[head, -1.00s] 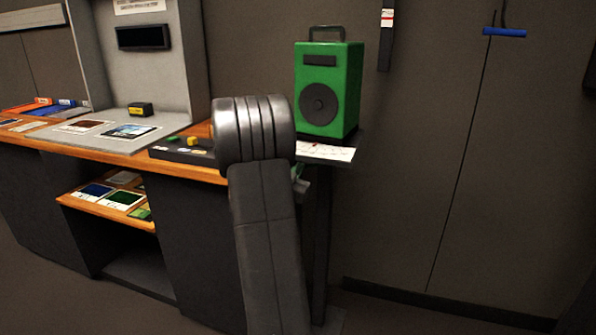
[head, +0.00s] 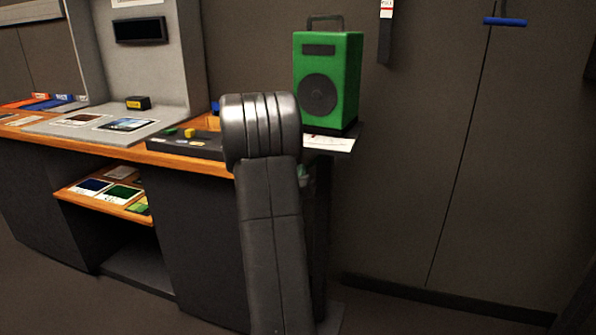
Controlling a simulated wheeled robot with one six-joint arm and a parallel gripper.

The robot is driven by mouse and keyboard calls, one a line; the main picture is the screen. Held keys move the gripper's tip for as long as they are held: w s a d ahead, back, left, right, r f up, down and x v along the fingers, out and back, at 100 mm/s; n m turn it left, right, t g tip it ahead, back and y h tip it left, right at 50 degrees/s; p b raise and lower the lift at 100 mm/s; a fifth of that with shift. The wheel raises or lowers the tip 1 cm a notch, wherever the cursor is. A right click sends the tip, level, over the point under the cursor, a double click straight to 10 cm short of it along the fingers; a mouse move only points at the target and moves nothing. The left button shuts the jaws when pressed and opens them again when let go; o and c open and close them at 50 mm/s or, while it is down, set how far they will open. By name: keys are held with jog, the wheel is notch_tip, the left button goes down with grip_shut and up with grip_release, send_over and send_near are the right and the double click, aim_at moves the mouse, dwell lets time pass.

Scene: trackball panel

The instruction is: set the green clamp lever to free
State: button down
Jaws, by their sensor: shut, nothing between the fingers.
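My arm rises through the middle of the view and covers the right end of the desk. My gripper is not in view; it is hidden behind the arm or out of frame.
A dark control panel (head: 182,148) with green and yellow knobs lies on the wooden-edged desk (head: 190,162). A green speaker (head: 327,78) stands on the shelf (head: 346,134) with a paper. A blue-handled hook (head: 505,22) hangs on the wall. The floor right of my arm looks clear.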

jog(key=d+f+n+y, duration=0.1)
jog(key=n, duration=0.2)
jog(key=d+n+b, duration=0.1)
jog(key=n, duration=0.2)
jog(key=s+d+f+n+y+b, duration=0.1)
jog(key=n, duration=0.2)
jog(key=shift+d+f+n+g+y, duration=0.2)
jog(key=shift+f+n+g+y, duration=0.1)
jog(key=shift+g, duration=0.1)
jog(key=shift+s+d, duration=0.1)
dwell(0.4)
